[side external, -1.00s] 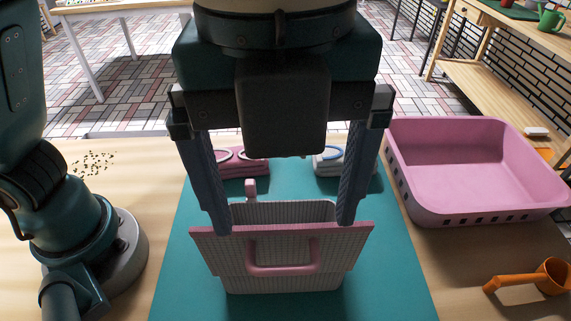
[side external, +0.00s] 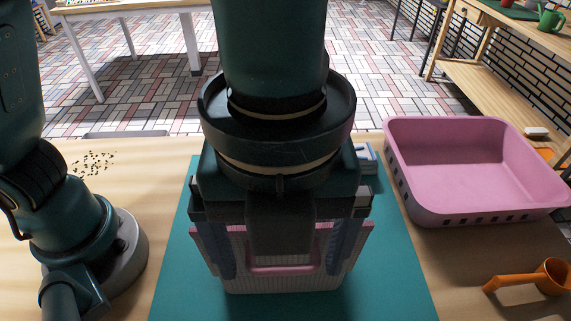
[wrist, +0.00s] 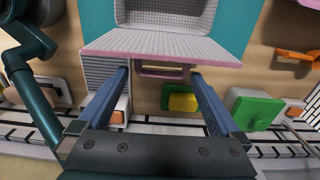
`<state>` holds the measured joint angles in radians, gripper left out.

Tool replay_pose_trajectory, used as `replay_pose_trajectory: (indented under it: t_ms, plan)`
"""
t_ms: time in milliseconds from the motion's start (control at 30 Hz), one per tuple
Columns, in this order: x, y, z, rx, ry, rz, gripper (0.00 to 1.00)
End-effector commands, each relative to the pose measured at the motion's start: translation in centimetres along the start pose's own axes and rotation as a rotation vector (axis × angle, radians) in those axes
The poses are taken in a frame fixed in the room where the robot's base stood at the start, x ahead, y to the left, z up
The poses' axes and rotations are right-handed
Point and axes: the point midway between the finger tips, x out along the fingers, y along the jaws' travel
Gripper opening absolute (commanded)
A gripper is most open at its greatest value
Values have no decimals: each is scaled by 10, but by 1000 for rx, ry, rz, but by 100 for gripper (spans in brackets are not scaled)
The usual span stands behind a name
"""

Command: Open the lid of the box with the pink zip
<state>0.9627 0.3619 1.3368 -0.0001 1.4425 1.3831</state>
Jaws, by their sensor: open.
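The box (side external: 283,285) is pale grey with a fine grid and stands on the teal mat (side external: 390,285). Its grey interior (wrist: 168,14) shows in the wrist view. The pink-edged lid panel (wrist: 160,46) is tilted outward from the opening, and a pink handle (side external: 282,268) is on its outer face. The handle also shows in the wrist view (wrist: 162,71). My gripper (wrist: 160,74) is open, pointing down, with one finger on each side of the handle. I cannot tell whether the fingers touch the lid. My arm hides the box's back part in the side view.
A pink basket (side external: 480,170) stands right of the mat. An orange scoop (side external: 530,280) lies at the front right. A white and blue item (side external: 366,155) is partly hidden behind my gripper. The mat's front right is clear.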

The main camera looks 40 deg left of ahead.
Motion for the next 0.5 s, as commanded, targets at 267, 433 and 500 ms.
replay_pose_trajectory:
  t_ms: [267, 433, 500]
  plan:
    - [0, 0, 0, 0, 0, 1, 35]
    - [0, 0, 0, 0, -1, 1, 0]
    - [1, 0, -2, 1, -1, 2, 0]
